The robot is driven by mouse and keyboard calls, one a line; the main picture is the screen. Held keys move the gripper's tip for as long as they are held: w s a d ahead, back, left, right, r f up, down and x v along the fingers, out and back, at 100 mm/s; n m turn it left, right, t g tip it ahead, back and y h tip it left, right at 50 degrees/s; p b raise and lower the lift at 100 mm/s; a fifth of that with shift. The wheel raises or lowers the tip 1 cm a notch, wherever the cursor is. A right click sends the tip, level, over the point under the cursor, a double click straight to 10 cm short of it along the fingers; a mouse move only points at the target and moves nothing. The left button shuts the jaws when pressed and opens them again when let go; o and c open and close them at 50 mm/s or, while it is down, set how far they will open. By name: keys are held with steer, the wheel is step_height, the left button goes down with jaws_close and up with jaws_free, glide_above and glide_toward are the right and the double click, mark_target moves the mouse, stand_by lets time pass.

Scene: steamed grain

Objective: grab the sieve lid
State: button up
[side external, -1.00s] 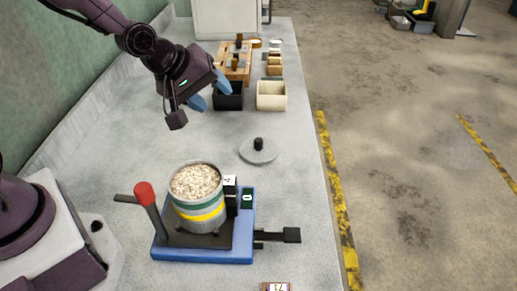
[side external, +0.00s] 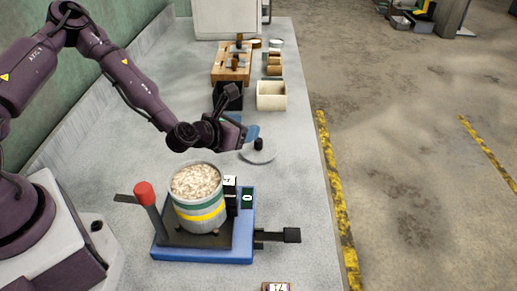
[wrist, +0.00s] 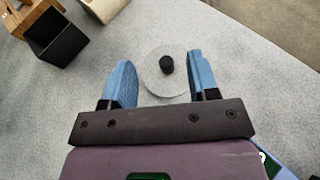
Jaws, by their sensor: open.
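The sieve lid (side external: 258,155) is a flat grey disc with a black knob on top. It lies on the grey bench behind the blue stand, and it also shows in the wrist view (wrist: 154,83). In the wrist view my open gripper (wrist: 161,80) has one finger on each side of the knob, with clear space between knob and fingers. Nothing is held. I cannot tell the exact height of the fingertips above the lid.
A sieve pot full of grain (side external: 198,200) stands on a blue stand (side external: 205,256) with a red-knobbed lever (side external: 146,195). A black bin (side external: 228,97), a cream bin (side external: 271,98) and a wooden rack (side external: 229,72) stand farther back. The bench right of the lid is bare up to its edge.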

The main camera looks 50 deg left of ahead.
mark_target(258, 140)
step_height(258, 140, down, 4)
steer(key=shift+f, duration=0.1)
steer(key=shift+f+x, duration=0.2)
steer(key=shift+x, duration=1.1)
steer(key=shift+f+x, duration=0.15)
steer(key=shift+x, duration=1.2)
steer(key=shift+s, duration=0.15)
jaws_close()
